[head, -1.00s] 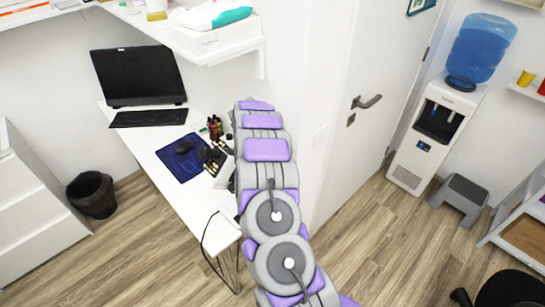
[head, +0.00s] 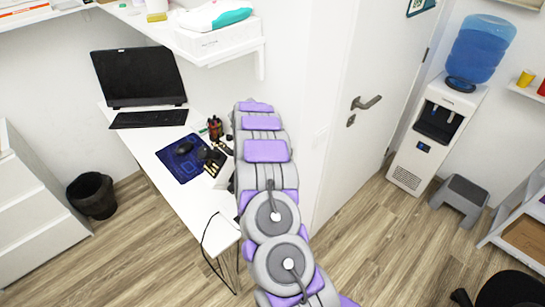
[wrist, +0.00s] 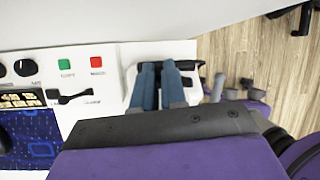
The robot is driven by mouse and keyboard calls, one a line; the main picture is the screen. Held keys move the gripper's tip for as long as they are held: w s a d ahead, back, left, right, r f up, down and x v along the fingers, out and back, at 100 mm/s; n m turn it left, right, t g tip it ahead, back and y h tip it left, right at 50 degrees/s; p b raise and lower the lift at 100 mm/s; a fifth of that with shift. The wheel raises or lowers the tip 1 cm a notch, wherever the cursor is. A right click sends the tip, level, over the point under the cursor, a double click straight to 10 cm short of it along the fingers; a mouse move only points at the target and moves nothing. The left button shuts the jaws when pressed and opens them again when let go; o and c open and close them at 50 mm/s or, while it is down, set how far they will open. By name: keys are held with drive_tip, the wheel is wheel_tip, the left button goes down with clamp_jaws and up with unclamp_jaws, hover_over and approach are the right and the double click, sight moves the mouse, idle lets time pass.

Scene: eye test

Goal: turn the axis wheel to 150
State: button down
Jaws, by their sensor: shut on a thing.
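In the wrist view, the two blue fingers of my gripper (wrist: 158,88) are close together over a white block at the right end of a white control panel (wrist: 82,78). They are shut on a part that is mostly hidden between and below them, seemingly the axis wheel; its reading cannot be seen. A black bar shows behind the fingertips. The panel has a green button (wrist: 64,65), a red button (wrist: 97,63), black knobs (wrist: 25,67) and a small lit display (wrist: 22,99). In the head view, my arm hides the gripper.
A shelf (head: 215,52) hangs above. A door (head: 345,160) and a water cooler (head: 437,125) stand right.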

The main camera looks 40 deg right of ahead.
drive_tip(key=shift+w+a+r+n+p, duration=0.1)
drive_tip(key=shift+w+a+n+p, duration=0.05)
drive_tip(key=shift+w+n+p, duration=0.3)
drive_tip(key=shift+f+g+p, duration=0.2)
drive_tip(key=shift+g+p, duration=0.1)
drive_tip(key=c, duration=1.2)
unclamp_jaws()
drive_tip(key=p+v, duration=0.1)
drive_tip(key=v, duration=1.6)
drive_tip(key=shift+a+p, duration=0.25)
drive_tip(key=shift+p, duration=0.05)
drive_tip(key=shift+w, duration=0.1)
